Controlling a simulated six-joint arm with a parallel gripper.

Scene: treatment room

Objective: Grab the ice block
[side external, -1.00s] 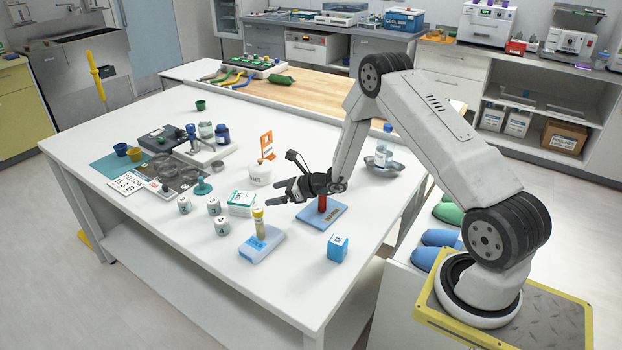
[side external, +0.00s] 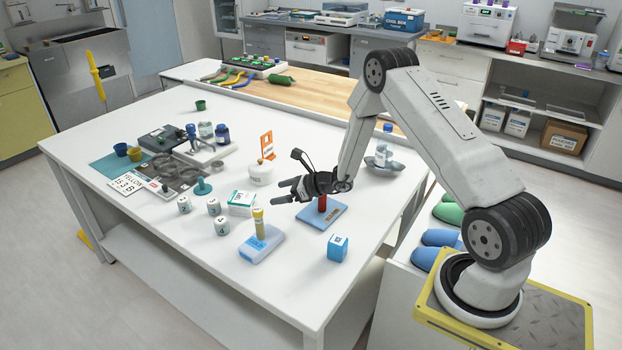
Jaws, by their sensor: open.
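My gripper (side external: 280,191) is open and empty, held above the white table with its fingers pointing left. No thing is clearly marked as the ice block, and the labels are too small to read. A blue cube (side external: 338,249) with a white label sits near the table's front edge, below and right of my gripper. My gripper is apart from both. A flat blue base (side external: 319,217) with a red cylinder (side external: 322,203) stands just below my wrist.
A white lidded pot (side external: 262,175) and an orange stand (side external: 267,146) are behind my gripper. A green-and-white box (side external: 241,200) and several numbered white cylinders (side external: 214,206) stand to the left. A metal bowl with a bottle (side external: 384,158) is right.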

